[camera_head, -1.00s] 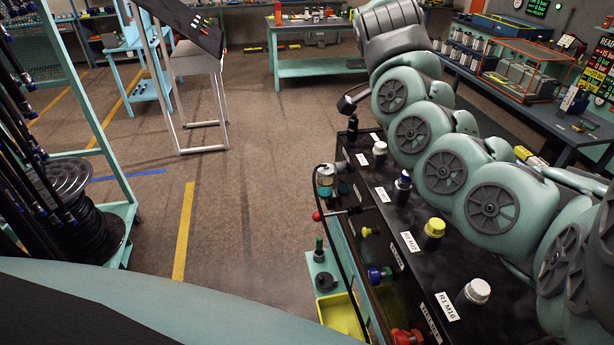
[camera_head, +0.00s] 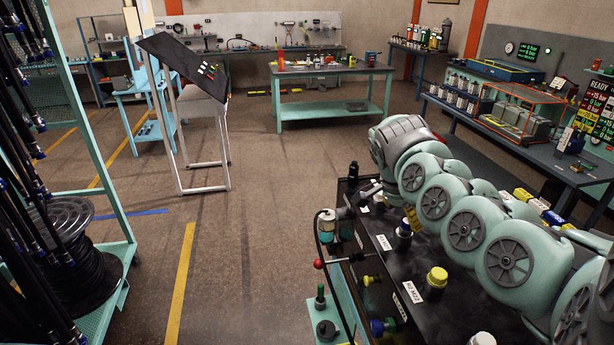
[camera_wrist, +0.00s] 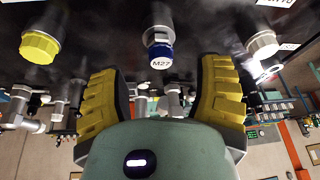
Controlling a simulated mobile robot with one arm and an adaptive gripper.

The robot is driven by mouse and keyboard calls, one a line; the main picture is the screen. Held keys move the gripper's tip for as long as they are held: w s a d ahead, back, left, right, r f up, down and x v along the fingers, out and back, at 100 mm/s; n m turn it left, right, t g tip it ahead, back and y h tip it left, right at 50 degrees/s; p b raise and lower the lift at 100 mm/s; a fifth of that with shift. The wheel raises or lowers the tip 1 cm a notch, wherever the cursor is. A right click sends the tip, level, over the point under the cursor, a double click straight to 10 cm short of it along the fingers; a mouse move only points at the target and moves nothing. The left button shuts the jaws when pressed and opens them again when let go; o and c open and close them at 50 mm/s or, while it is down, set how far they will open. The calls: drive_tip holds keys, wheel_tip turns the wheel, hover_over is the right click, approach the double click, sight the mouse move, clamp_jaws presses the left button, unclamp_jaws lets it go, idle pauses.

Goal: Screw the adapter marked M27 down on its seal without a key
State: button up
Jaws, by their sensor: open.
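The adapter marked M27 (camera_wrist: 160,56) is a metal fitting with a blue band and a white face, on the black block top (camera_wrist: 100,30). It stands at the upper middle of the wrist view. In the head view a blue-banded fitting (camera_head: 404,230) stands on the block beside my gripper. My gripper (camera_wrist: 160,82) is open, with its yellow and black fingers apart left and right. The adapter shows between and beyond the fingertips, apart from both. Nothing is held. In the head view my arm mostly hides the gripper; a yellow finger shows. The seal cannot be made out.
A yellow-capped fitting (camera_wrist: 40,46) stands left of the adapter and a white-capped one (camera_wrist: 262,43) right. The head view also shows the yellow cap (camera_head: 437,278) and a black upright fitting (camera_head: 354,171). A red-knobbed lever (camera_head: 320,264) sticks out at the block's side. The floor left is open.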

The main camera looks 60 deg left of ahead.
sight(405, 221)
drive_tip(key=shift+p+x, duration=0.6)
drive_tip(key=shift+x, duration=1.9)
drive_tip(key=shift+o, duration=0.2)
drive_tip(key=shift+s+a, duration=0.1)
drive_tip(key=shift+a, duration=0.05)
clamp_jaws()
drive_tip(key=shift+f+m+h+b, duration=0.25)
drive_tip(key=shift+m+b, duration=0.55)
drive_tip(key=shift+b, duration=1.5)
drive_tip(key=shift+r+m+h+b, duration=0.2)
drive_tip(key=shift+m+b, duration=0.4)
drive_tip(key=shift+b, duration=1.85)
drive_tip(key=shift+f+m+b, duration=0.15)
drive_tip(key=shift+m+b, duration=0.25)
drive_tip(key=shift+b, duration=1.35)
drive_tip(key=shift+h, duration=0.25)
